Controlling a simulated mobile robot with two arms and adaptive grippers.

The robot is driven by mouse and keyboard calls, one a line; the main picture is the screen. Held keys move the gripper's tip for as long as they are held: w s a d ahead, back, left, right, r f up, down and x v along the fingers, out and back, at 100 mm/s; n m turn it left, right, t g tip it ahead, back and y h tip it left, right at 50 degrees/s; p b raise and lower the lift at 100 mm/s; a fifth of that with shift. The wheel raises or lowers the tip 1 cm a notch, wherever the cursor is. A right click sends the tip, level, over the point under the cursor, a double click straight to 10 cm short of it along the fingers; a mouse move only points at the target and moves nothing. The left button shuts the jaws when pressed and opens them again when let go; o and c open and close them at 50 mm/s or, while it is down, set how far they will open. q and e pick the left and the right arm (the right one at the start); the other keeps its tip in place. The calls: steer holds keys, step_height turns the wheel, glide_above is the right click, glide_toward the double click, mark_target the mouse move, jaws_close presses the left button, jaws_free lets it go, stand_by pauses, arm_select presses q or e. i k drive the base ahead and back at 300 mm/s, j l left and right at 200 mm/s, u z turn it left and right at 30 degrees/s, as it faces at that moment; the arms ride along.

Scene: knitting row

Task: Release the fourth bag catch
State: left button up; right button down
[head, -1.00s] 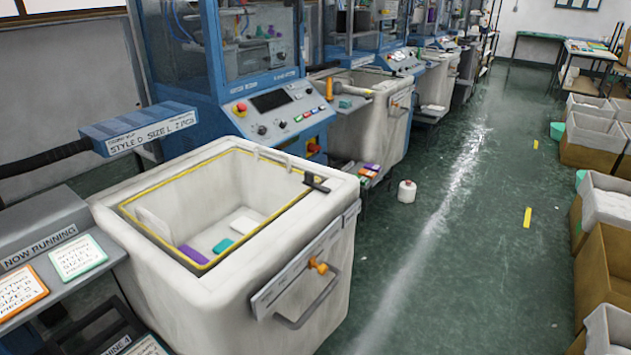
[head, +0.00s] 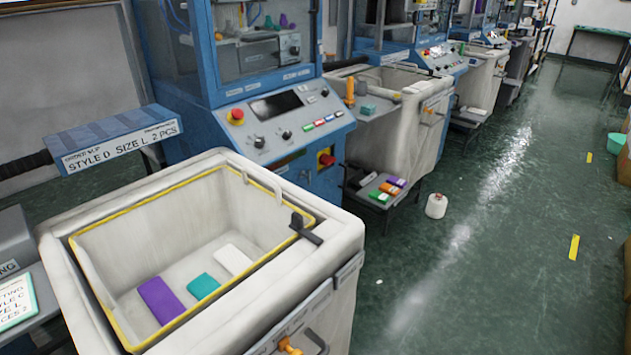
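A large white bin-like bag (head: 345,245) with a yellow-edged opening stands close in front. A dark catch-like piece (head: 305,228) sits on its right rim. An orange knob (head: 288,346) shows low on its front, partly cut off by the picture's bottom edge. Inside lie a purple piece (head: 160,299), a teal piece (head: 203,286) and a white piece (head: 234,259). Another white bag (head: 415,125) stands farther along the row, with a small orange part (head: 427,111) on its front. I cannot tell which bag is the fourth. Neither of my grippers is in view.
A blue machine (head: 240,125) stands behind the near bag. A sign (head: 120,147) reads style D, size L, 2 pcs. A low stand (head: 362,196) with coloured pieces and a white jug (head: 436,205) are by the second bag. The green floor at right is mostly clear.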

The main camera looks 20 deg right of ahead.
mark_target(297, 223)
steer(key=i+l, duration=0.2)
steer(key=i+l+u, duration=0.15)
steer(key=l, duration=0.25)
steer(key=i+l, duration=0.15)
steer(key=l, duration=0.2)
steer(key=i+l+u, duration=0.15)
steer(key=l, duration=0.15)
steer(key=i+l, duration=0.15)
steer(key=l, duration=0.2)
steer(key=i+l+u, duration=0.1)
steer(key=l, duration=0.25)
steer(key=i, duration=0.05)
